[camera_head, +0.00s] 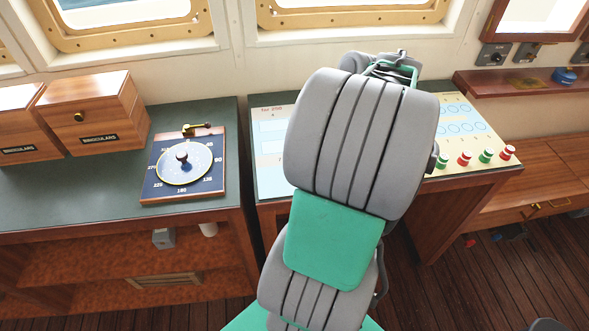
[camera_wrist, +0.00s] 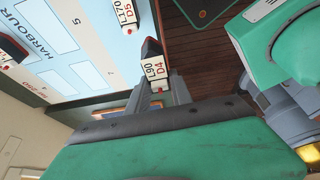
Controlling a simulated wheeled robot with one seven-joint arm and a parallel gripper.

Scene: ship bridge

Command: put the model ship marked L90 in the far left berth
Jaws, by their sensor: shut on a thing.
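The model ship marked L90 (camera_wrist: 152,72) has a white label reading L90 and D4 and a dark top. In the wrist view it sits between the grey fingertips of my gripper (camera_wrist: 157,86), which is shut on it. In the head view my own arm hides the gripper and the ship. The pale blue harbour board (camera_head: 266,172) lies on the desk, with its middle behind my arm. White outlined berths (camera_wrist: 58,47) show on it in the wrist view. I cannot tell from the wrist view which is the far left berth.
A second ship marked L170 (camera_wrist: 126,12) stands near the board's edge, and part of another ship (camera_wrist: 10,50) shows at the left. A compass-like dial board (camera_head: 183,163) and wooden binocular boxes (camera_head: 95,112) stand left of the harbour board.

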